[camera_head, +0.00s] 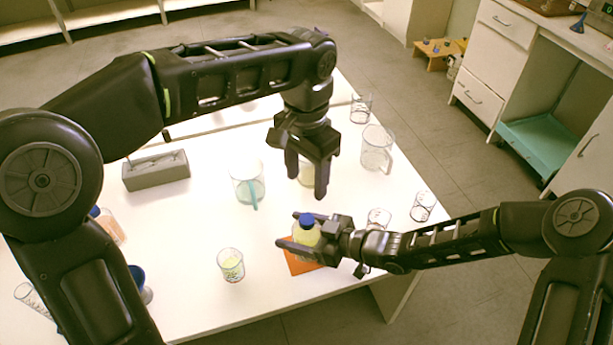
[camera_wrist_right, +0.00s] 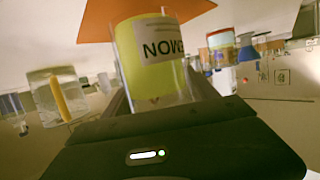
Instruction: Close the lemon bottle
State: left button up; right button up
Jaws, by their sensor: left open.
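The lemon bottle (camera_head: 305,238) holds yellow content and stands upright over an orange mat (camera_head: 298,266). A blue cap (camera_head: 307,220) sits at its top; how tightly it is seated cannot be told. My right gripper (camera_head: 297,231) has its fingers around the bottle from the right side. In the right wrist view the bottle (camera_wrist_right: 150,68) shows its label upside down, between the fingers, and its cap end is hidden. My left gripper (camera_head: 307,178) is open, pointing down, above and behind the cap, apart from it.
A beaker with a teal rod (camera_head: 248,186) stands left of my left gripper, and a grey rack (camera_head: 156,171) further left. Empty glasses (camera_head: 423,206) and a clear pitcher (camera_head: 376,150) stand at right.

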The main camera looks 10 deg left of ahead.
jog(key=o, duration=0.4)
jog(key=shift+v, duration=3.9)
jog(key=shift+s, duration=0.1)
